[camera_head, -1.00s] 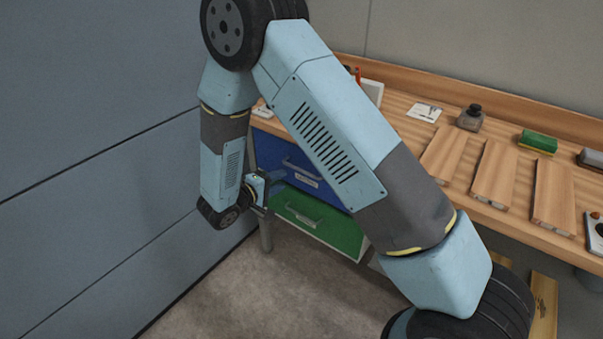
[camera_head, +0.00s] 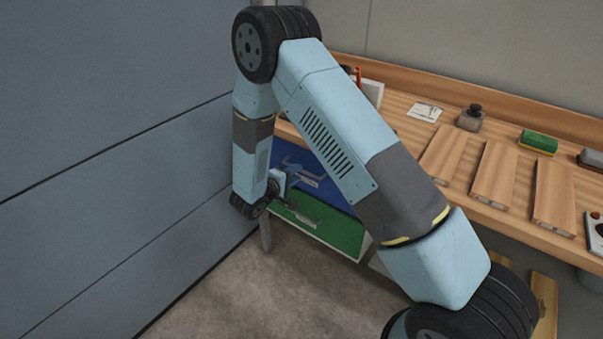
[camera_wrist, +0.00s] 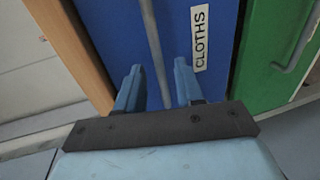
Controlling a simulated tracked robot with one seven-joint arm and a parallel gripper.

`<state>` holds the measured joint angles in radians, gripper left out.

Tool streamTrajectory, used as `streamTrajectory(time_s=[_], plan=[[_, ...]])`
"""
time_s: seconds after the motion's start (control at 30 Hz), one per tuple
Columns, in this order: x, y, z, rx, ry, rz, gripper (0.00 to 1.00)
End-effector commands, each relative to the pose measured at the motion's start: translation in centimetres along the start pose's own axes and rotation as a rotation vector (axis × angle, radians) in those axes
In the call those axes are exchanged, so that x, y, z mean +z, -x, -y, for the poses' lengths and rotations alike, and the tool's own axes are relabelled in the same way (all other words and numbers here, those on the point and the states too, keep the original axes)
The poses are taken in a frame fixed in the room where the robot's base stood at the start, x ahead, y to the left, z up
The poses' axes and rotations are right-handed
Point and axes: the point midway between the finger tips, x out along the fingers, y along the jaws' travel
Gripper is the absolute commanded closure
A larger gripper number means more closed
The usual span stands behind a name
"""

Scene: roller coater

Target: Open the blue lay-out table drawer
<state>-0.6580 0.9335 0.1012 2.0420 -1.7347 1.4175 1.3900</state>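The blue drawer (camera_head: 329,191) is in the upper place under the wooden bench top, and its front looks closed. In the wrist view the blue drawer front (camera_wrist: 106,42) carries a grey bar handle (camera_wrist: 151,38) and a white label reading CLOTHS (camera_wrist: 200,38). My gripper (camera_wrist: 158,82) is open in front of that drawer, with the handle bar running between its two blue fingers. I cannot tell whether the fingers touch the bar.
A green drawer (camera_head: 325,222) with its own handle sits directly below. The wooden bench (camera_head: 395,108) holds several boards, a green sponge (camera_head: 538,141) and a small grey item (camera_head: 470,118). A grey wall (camera_head: 100,150) stands close on the left. The floor (camera_head: 260,295) in front is clear.

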Motion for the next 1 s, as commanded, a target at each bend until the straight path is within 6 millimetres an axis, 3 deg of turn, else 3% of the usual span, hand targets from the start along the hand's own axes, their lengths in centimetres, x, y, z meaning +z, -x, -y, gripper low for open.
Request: streamTrajectory(time_s=[0.2, 0.57, 1.0], plan=[[0.0, -2.0, 0.1, -0.001, 0.001, 0.001, 0.63], [0.0, -2.5, 0.0, -0.001, 0.000, 0.001, 0.63], [0.0, -2.5, 0.1, -0.001, 0.001, 0.000, 1.00]])
